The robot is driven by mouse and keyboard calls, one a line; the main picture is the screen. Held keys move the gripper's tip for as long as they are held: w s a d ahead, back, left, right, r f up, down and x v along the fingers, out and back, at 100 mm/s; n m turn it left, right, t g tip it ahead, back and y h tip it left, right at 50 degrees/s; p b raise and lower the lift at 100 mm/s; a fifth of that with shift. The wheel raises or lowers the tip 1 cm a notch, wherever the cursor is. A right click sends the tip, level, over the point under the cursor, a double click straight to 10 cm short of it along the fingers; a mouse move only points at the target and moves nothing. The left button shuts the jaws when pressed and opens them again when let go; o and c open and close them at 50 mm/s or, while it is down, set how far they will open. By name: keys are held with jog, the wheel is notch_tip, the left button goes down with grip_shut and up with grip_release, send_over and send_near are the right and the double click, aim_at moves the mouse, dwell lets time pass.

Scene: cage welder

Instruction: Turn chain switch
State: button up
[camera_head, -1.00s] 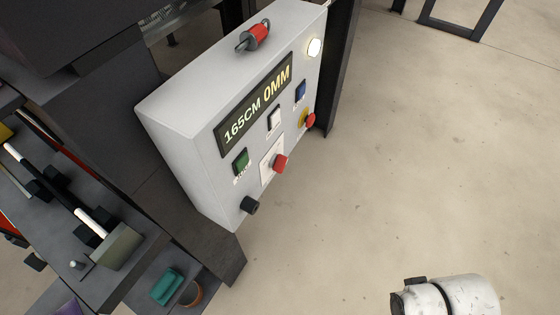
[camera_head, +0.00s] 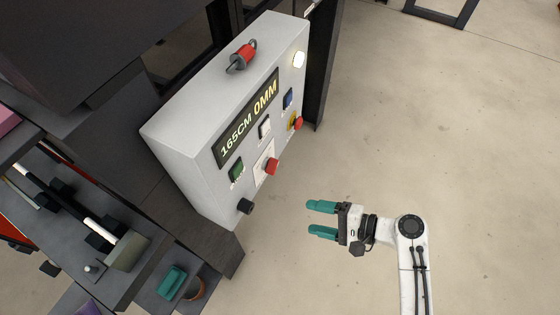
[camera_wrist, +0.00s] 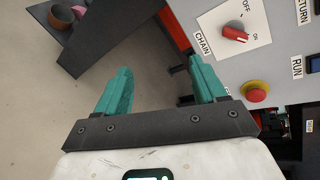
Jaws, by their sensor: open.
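The chain switch (camera_head: 272,166) is a red rotary knob on a white plate on the front of a grey control box (camera_head: 185,175). In the wrist view the knob (camera_wrist: 235,33) is at the upper right, with the labels CHAIN, OFF and ON around it. I cannot tell for sure which label it points at. My gripper (camera_head: 318,218) is open and empty, to the right of and below the switch in the head view, its teal fingers pointing left towards the box. In the wrist view my gripper (camera_wrist: 160,66) has the switch beyond its right finger, apart from it.
A red button on a yellow ring (camera_head: 296,123) is near the switch. Green (camera_head: 236,169), white (camera_head: 265,127) and blue (camera_head: 288,98) buttons and a black knob (camera_head: 245,206) share the panel. A dark shelf (camera_head: 140,245) stands at lower left. The floor right of the box is clear.

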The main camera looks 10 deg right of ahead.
aim_at(276, 168)
jog(key=w+r+m+t+y+p, duration=0.1)
jog(key=w+r+m+t+y, duration=0.1)
jog(key=w+r+m+t, duration=0.3)
jog(key=shift+g, duration=0.6)
jog(key=x, duration=0.3)
jog(key=r+p+x, duration=0.1)
jog(key=x, duration=0.6)
jog(key=shift+w+a+r+p, duration=0.1)
jog(key=shift+w+r+p, duration=0.1)
jog(key=shift+w+p, duration=0.15)
jog(key=shift+c, duration=0.2)
jog(key=c, duration=1)
